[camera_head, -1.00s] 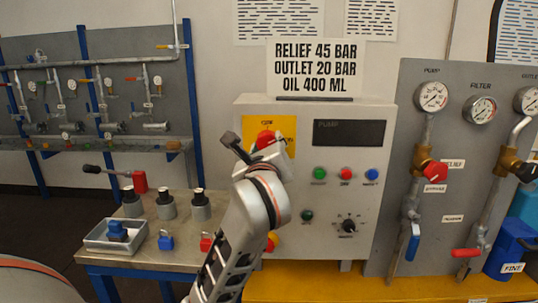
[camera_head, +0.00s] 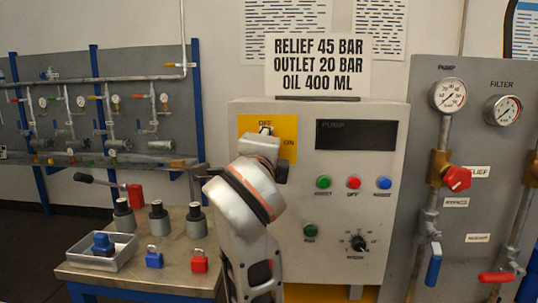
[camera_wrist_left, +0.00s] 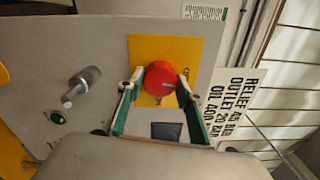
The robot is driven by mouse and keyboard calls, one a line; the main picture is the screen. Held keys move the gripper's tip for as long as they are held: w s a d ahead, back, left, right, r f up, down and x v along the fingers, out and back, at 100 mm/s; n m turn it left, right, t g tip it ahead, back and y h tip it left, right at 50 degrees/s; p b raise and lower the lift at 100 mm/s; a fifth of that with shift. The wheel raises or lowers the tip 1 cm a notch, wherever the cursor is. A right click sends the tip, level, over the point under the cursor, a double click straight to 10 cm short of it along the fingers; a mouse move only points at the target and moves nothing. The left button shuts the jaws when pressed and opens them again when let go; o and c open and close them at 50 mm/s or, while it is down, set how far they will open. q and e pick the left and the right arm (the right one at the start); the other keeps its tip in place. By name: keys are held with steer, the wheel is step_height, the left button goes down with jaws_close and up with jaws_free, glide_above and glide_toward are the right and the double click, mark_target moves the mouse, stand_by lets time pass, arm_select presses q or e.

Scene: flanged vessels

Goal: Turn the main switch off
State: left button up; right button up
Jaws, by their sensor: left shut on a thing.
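The main switch is a round red knob on a yellow plate (camera_head: 284,127) at the top left of the grey pump panel. The plate is marked OFF above and ON at the right. In the head view my left gripper (camera_head: 265,138) covers the knob. In the left wrist view the red knob (camera_wrist_left: 160,78) sits between the fingertips of my left gripper (camera_wrist_left: 160,82), which is shut on it. A small pale mark shows on the right part of its face there. I cannot tell for sure which label the knob points to. My right gripper is not in view.
Below the display (camera_head: 357,134) are green, red and blue buttons and a black selector (camera_head: 358,243). A bench (camera_head: 135,272) at the left holds a tray, padlocks and several grey cylinders. A gauge board (camera_head: 458,205) stands at the right.

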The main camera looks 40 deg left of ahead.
arm_select(q)
steer(key=shift+f+n+b, duration=0.1)
steer(key=shift+n+b, duration=0.4)
steer(key=shift+n, duration=0.5)
steer(key=o, duration=1.1)
